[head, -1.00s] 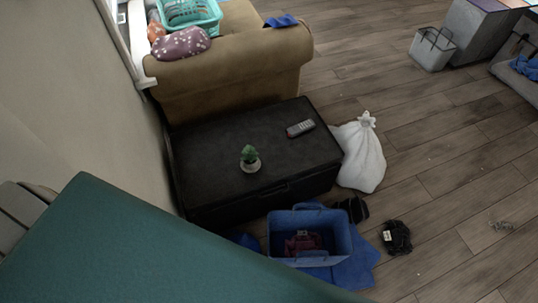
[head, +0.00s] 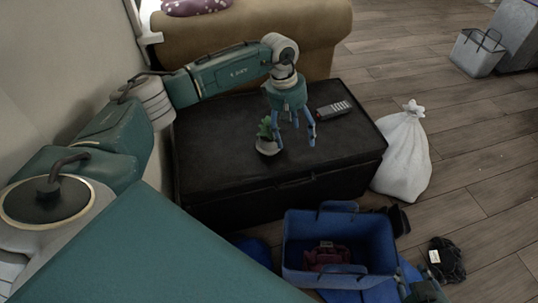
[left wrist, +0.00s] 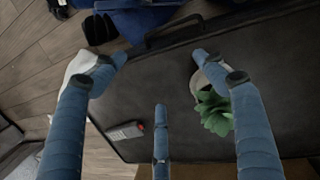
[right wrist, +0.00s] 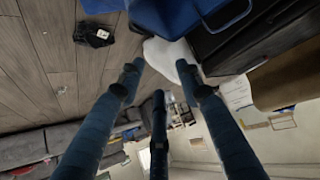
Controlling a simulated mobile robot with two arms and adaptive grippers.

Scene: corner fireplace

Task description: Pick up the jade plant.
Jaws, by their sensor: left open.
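The jade plant (head: 265,128) is a small green succulent in a pale round pot (head: 267,147), upright on the black chest. In the left wrist view, the plant (left wrist: 215,113) shows at the right, partly behind a finger. My left gripper (head: 296,142) is open and empty above the chest, just right of the plant in the head view, its fingers pointing down. I see no finger closed around the pot. In the right wrist view, my right gripper (right wrist: 159,75) has its fingers apart with nothing between them.
The black chest (head: 215,165) also carries a grey remote (head: 334,109). A white bag (head: 404,160) stands right of it. A blue bin (head: 305,278) sits in front, with dark items (head: 445,260) on the floor nearby. A tan sofa (head: 220,45) stands behind.

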